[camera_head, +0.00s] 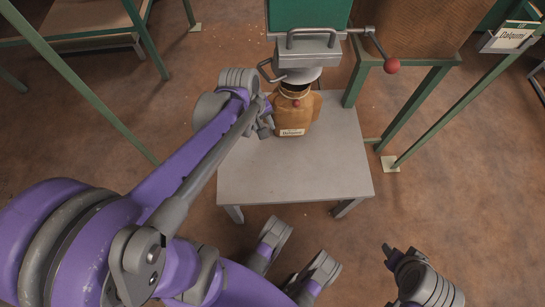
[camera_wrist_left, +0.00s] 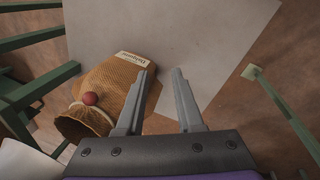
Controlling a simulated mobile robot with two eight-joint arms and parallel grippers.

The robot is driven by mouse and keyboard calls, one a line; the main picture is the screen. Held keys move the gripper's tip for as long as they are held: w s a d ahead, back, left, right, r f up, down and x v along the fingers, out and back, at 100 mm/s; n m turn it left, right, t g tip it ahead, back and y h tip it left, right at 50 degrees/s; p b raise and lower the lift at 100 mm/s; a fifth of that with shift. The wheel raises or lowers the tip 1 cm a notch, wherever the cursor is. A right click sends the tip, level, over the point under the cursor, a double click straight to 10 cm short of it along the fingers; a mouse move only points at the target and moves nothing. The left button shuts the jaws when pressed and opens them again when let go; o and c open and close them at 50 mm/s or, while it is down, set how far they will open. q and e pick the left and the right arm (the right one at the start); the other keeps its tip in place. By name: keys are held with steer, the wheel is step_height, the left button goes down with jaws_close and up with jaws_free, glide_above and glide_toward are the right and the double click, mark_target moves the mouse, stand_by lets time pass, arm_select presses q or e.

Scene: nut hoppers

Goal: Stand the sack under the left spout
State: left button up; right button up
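The brown mesh sack (camera_head: 294,116) stands upright on the grey table, with its mouth directly below the spout (camera_head: 300,76) of the green hopper (camera_head: 308,14). A white label and a red ball show on its front. In the left wrist view, the sack (camera_wrist_left: 107,88) has its open round mouth toward the lower left. My left gripper (camera_head: 266,120) is beside the sack, on its left side in the head view. In the left wrist view its fingers (camera_wrist_left: 162,75) are apart with nothing between them; one finger overlaps the sack's edge. My right gripper (camera_head: 390,255) is low right, away from the table; its opening is unclear.
The grey table (camera_head: 290,180) is bare in front of and beside the sack. A handle with a red knob (camera_head: 392,66) sticks out right of the spout. Green posts (camera_head: 415,108) stand on both sides.

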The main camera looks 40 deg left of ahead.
arm_select(q)
steer(key=s+d+r+m+t+y, duration=0.1)
steer(key=s+d+m+t, duration=0.1)
steer(key=s+d+m, duration=0.7)
steer(key=shift+d+r+m, duration=0.15)
steer(key=shift+d+m, duration=0.4)
steer(key=shift+m, duration=1.25)
